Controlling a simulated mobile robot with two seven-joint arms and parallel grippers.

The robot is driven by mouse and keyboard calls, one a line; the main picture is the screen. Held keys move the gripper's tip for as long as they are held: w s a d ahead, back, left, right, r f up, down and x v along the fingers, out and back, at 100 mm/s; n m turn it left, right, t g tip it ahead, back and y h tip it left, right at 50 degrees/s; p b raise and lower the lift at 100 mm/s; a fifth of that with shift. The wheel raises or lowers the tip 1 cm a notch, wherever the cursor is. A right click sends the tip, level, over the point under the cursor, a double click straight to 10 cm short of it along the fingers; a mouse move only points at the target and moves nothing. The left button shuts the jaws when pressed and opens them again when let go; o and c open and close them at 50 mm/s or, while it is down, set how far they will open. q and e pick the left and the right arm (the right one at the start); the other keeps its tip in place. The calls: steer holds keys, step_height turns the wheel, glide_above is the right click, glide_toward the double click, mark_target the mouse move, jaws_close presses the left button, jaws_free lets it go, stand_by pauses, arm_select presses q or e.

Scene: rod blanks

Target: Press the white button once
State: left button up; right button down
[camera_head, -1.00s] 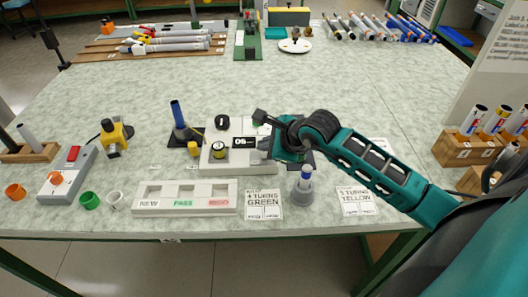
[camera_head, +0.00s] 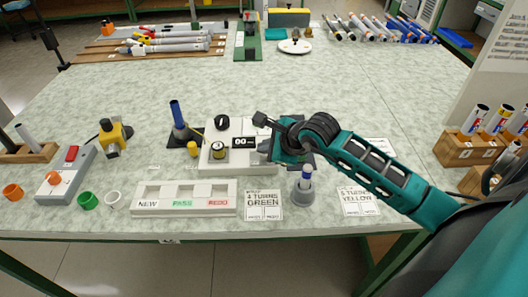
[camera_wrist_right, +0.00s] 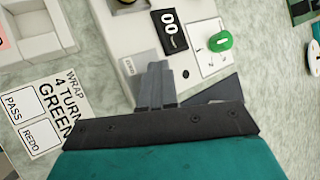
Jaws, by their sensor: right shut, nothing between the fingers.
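The white winding unit (camera_head: 214,162) stands mid-table with a black dial, a spool and a small display (camera_head: 243,142). The display reads 00, also in the right wrist view (camera_wrist_right: 171,30). My right gripper (camera_head: 264,155) is over the right front part of this unit. In the right wrist view its fingers (camera_wrist_right: 158,72) are shut, empty, and their tips are low at the unit's surface beside a small label (camera_wrist_right: 128,67). I cannot make out the white button; the fingers may hide it. Whether the tips touch is unclear. My left gripper is not in view.
A grey stand with a blue-topped rod (camera_head: 304,187) is just below my right wrist. A white three-slot tray (camera_head: 184,210) and two printed cards lie in front. A green knob (camera_wrist_right: 220,41) sits right of the display in the wrist view. Rod holders stand at right.

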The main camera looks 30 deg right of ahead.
steer(key=shift+r, duration=0.1)
steer(key=shift+r+p, duration=0.65)
steer(key=shift+r, duration=0.15)
step_height(320, 180, up, 5)
steer(key=p, duration=0.3)
stand_by(0.7)
